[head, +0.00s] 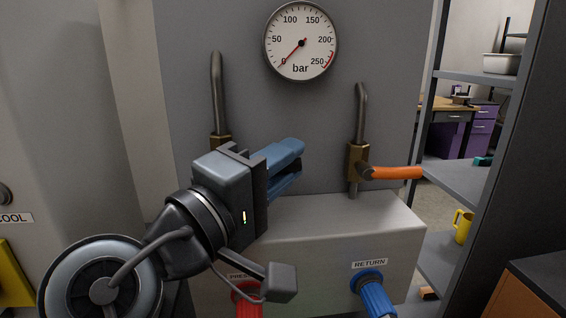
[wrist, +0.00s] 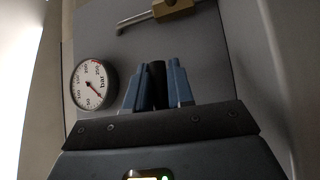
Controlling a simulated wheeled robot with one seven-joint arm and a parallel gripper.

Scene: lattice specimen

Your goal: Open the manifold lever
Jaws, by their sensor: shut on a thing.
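My gripper (head: 294,164) is in front of the left side of the grey manifold, with its blue fingers pointing right. In the wrist view its fingers (wrist: 158,92) are closed on a dark bar, the manifold lever (wrist: 158,78), which shows as a narrow dark strip between them. In the head view the gripper hides this lever. The left valve's brass body (head: 221,140) shows just above the gripper, with a pipe (head: 217,90) rising from it. The right valve (head: 356,160) has an orange handle (head: 395,173) pointing right, apart from my gripper.
The pressure gauge (head: 300,42) above reads about 0 bar. A red hose fitting (head: 247,298) and a blue one (head: 372,295), labelled RETURN, are below on the manifold's front. A metal shelf (head: 465,180) stands close on the right, and a grey cabinet (head: 65,130) on the left.

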